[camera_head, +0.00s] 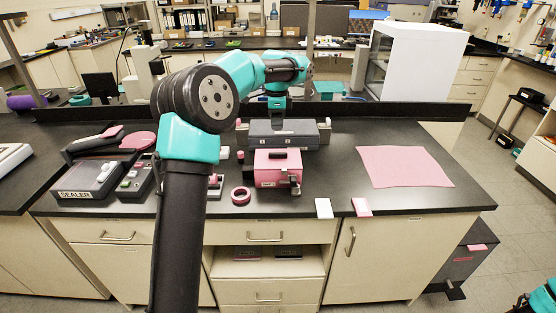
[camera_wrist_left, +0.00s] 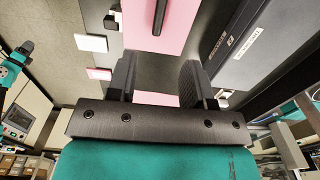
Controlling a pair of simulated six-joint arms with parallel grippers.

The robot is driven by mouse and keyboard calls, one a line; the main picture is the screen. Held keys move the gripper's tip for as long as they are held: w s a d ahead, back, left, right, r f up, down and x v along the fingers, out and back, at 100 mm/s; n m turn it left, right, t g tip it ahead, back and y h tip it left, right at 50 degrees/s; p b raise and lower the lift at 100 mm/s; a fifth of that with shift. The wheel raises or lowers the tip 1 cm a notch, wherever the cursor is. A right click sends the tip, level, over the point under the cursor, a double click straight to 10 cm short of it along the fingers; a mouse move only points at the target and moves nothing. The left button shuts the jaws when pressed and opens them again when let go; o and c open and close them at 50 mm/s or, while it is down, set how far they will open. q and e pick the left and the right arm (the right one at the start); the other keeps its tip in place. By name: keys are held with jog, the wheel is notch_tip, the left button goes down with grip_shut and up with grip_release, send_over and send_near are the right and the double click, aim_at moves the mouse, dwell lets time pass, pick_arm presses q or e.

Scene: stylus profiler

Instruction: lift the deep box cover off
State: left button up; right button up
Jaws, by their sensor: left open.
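A pink box-shaped piece (camera_head: 276,166) stands near the middle of the dark bench, with a dark handle on top and a dark fitting at its front right. I cannot tell whether it is the deep box cover. Its pink top fills the upper middle of the left wrist view (camera_wrist_left: 145,33), with the dark handle (camera_wrist_left: 160,14) running across it. My left gripper (camera_wrist_left: 157,68) is open and empty, its fingers pointing toward the pink top. In the head view the left gripper (camera_head: 277,110) is small and partly hidden, above the dark grey case. My right gripper does not show.
The dark grey case (camera_head: 290,133) stands right behind the pink piece. A sealer (camera_head: 87,180) is left. A pink sheet (camera_head: 403,166) lies right.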

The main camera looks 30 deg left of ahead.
pick_arm(q)
send_over(278, 153)
jog(key=f, duration=0.7)
jog(key=shift+a+f, duration=0.2)
jog(key=shift+f, duration=0.05)
jog(key=shift+d+f, duration=0.15)
jog(key=shift+f, duration=2.45)
grip_shut()
